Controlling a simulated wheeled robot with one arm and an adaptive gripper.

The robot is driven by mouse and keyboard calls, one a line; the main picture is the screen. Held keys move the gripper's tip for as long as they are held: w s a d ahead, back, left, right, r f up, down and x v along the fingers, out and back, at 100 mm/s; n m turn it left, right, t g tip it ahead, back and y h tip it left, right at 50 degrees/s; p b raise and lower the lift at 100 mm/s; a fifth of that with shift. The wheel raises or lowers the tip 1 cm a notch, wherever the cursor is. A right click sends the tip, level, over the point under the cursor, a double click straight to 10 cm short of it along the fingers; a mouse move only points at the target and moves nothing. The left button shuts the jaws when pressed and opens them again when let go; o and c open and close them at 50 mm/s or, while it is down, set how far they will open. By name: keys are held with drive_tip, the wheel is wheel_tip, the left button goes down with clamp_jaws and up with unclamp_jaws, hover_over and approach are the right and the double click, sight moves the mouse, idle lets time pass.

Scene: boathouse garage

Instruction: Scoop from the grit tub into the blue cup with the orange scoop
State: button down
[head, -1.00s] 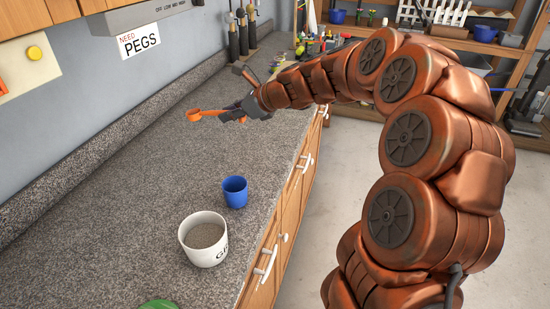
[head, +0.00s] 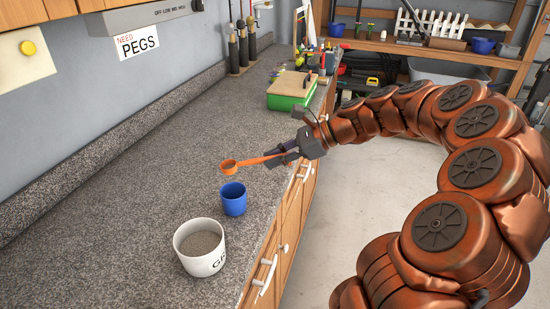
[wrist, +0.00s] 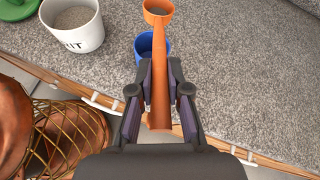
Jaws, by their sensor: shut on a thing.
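My gripper (head: 283,155) is shut on the handle of the orange scoop (head: 229,168), above the counter. The scoop's bowl faces up and looks to hold grey-brown grit in the wrist view (wrist: 158,9). The blue cup (head: 234,203) stands upright on the counter, just below and in front of the bowl in the head view. In the wrist view the scoop's handle partly hides the cup (wrist: 143,50). The white grit tub (head: 211,264) stands upright nearer me, close to the cup, with grey grit inside; it also shows at upper left in the wrist view (wrist: 86,38).
A green box with a wooden top (head: 288,101) and small tools stand farther back on the counter (head: 130,190). Part of a green thing (wrist: 14,10) lies beside the tub. The counter left of the cup is clear. Cabinet handles line the front edge.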

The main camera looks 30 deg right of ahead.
drive_tip(key=shift+f, duration=0.15)
drive_tip(key=f+p, duration=0.1)
drive_tip(key=p, duration=0.1)
drive_tip(key=shift+d+f+m+g+p, duration=0.1)
drive_tip(key=shift+f+m+g+p, duration=0.2)
drive_tip(key=shift+f+m+p, duration=0.1)
drive_tip(key=shift+p, duration=0.35)
